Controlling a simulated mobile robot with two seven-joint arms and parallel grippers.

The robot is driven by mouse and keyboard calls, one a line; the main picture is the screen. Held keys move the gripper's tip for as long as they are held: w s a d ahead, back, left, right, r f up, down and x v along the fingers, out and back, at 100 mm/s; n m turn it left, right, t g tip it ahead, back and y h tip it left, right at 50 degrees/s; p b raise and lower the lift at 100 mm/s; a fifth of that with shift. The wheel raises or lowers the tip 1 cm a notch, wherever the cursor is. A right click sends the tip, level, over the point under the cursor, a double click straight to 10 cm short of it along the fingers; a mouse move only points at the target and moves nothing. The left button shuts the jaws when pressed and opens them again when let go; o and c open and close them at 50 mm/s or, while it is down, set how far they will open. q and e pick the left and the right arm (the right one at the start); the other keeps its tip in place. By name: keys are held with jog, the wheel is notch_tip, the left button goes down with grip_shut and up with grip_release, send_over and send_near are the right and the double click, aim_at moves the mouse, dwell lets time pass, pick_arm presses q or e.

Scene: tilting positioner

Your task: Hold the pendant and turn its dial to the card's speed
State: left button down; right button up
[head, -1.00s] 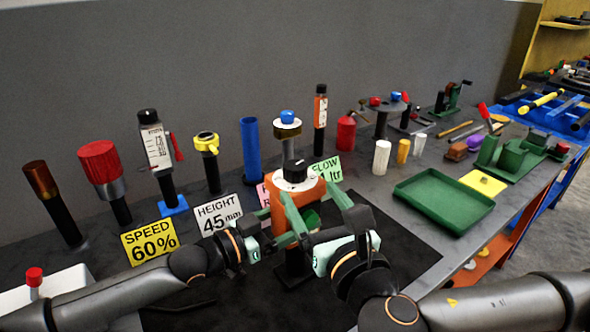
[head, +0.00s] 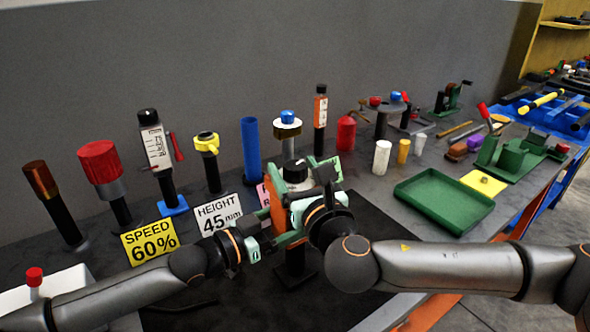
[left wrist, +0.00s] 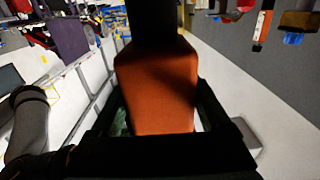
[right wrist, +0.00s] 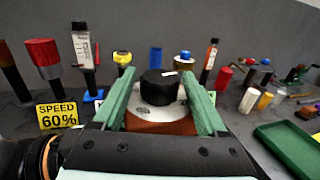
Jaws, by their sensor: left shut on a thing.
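The pendant (head: 278,205) has an orange body, a white dial face and a black knob (head: 295,170) on top. It stands upright over the dark mat, and its lower part is partly hidden by my grippers. My left gripper (head: 280,215) is shut on the orange body, which fills the left wrist view (left wrist: 160,95). My right gripper (right wrist: 160,98) is open, with one finger on each side of the black knob and visible gaps between. The yellow card (head: 149,242) reads SPEED 60%. The dial's markings are too small to read.
A HEIGHT 45 mm card (head: 218,214) stands left of the pendant; a pink card behind it is mostly hidden. Several upright tools line the back, including a blue tube (head: 251,150). A green tray (head: 443,200) lies to the right.

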grip_shut()
dwell(0.4)
jog(key=shift+y, duration=0.3)
jog(key=n+g+y, duration=0.2)
jog(key=n+y, duration=0.1)
jog(key=shift+w+d+y, duration=0.1)
jog(key=shift+d+y, duration=0.05)
jog(key=shift+y, duration=0.15)
jog(key=n+g+y, duration=0.4)
jog(key=g+y, duration=0.1)
pick_arm(q)
jog(key=shift+s+d, duration=0.1)
pick_arm(e)
jog(key=n+g+y, duration=0.1)
jog(key=g, duration=0.1)
jog(key=n+g+y, duration=0.1)
jog(key=n+g, duration=0.3)
jog(key=g, duration=0.1)
jog(key=shift+a+y, duration=0.25)
jog(key=shift+y, duration=0.15)
jog(key=shift+r+n+g, duration=0.1)
jog(key=shift+n+g, duration=1.6)
jog(key=shift+g, duration=1.1)
